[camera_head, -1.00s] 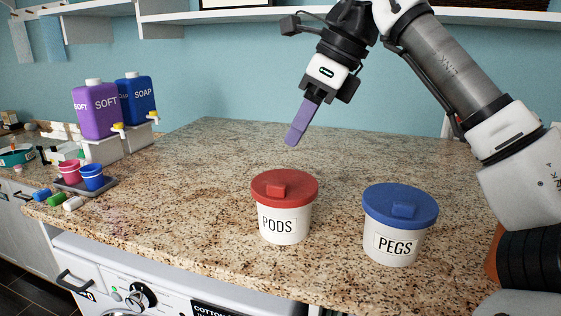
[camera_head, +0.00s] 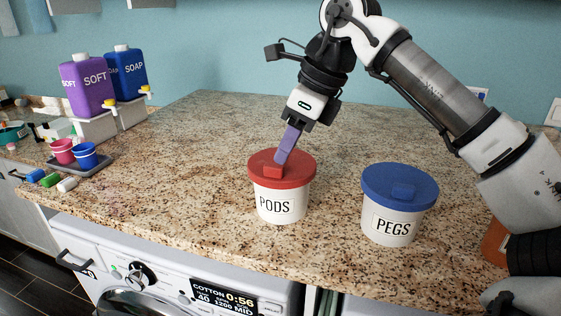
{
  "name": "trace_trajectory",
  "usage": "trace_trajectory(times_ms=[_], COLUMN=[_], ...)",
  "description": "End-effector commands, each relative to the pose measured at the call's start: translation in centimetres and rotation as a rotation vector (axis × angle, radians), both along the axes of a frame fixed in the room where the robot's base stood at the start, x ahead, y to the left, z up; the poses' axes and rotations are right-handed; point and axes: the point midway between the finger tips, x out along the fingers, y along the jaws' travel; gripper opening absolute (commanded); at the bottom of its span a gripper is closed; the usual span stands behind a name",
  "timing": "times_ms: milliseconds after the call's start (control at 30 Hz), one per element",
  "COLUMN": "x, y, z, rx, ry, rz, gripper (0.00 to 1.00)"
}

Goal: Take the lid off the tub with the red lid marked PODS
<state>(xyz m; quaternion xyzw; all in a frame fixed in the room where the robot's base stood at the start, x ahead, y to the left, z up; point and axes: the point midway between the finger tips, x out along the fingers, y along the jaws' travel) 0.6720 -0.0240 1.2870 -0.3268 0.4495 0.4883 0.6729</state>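The white tub marked PODS (camera_head: 281,203) stands upright on the granite counter with its red lid (camera_head: 298,168) on. The lid has a raised red block handle (camera_head: 273,172) on top. My gripper (camera_head: 282,160) points down at the lid from above and behind, its purple fingertips at or just behind the handle. I see the fingers nearly edge-on, so I cannot tell how far apart they are or whether they touch the handle.
A white tub marked PEGS (camera_head: 390,226) with a blue lid (camera_head: 400,186) stands close to the right. Purple SOFT (camera_head: 88,86) and blue SOAP (camera_head: 127,72) dispensers and a grey tray (camera_head: 82,168) with cups are at left. The counter's middle back is clear.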

Motion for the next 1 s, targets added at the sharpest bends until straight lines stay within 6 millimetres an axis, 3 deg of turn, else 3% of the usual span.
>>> trace_trajectory(times_ms=[300, 567, 867, 1000], x=[0.0, 0.1, 0.1, 0.1], y=[1.2, 1.3, 1.3, 1.3], z=[-3.7, -4.0, -4.0, -4.0], rx=[0.001, 0.001, 0.001, 0.001], ry=[0.002, 0.000, 0.000, -0.001], rz=[0.002, 0.000, 0.001, 0.001], gripper=[0.40, 0.40, 0.02, 0.00])
